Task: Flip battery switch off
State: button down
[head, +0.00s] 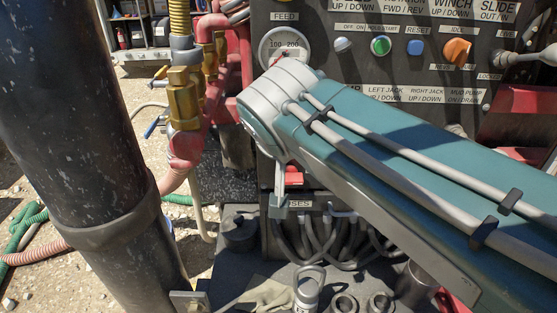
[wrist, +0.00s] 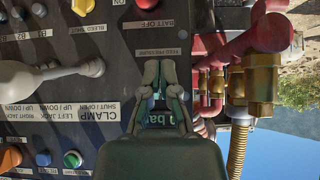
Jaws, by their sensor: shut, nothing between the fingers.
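The battery switch (wrist: 147,3) is a red knob at the top edge of the wrist view, partly cut off, beside a "BATT OFF" label (wrist: 150,26). The lettering appears upside down there. My gripper (wrist: 159,68) is shut and empty, its fingertips in front of the pressure gauge's label and apart from the red knob in the picture. I cannot tell how far the fingertips are from the panel. In the head view my arm covers much of the panel, and I cannot make out the switch or the fingertips.
The dark control panel (head: 400,60) carries an orange knob (head: 457,50), a green button (head: 381,46) and a feed gauge (head: 285,45). Brass and red pipework (head: 184,98) stands to its left. A grey lever (wrist: 50,80) and a yellow knob (wrist: 83,6) show in the wrist view.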

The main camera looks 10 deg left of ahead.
send_over(289, 177)
jog(key=s+a, duration=0.1)
jog(key=s, duration=0.1)
notch_tip(289, 177, down, 7)
jog(key=f, duration=0.4)
jog(key=shift+a, duration=0.3)
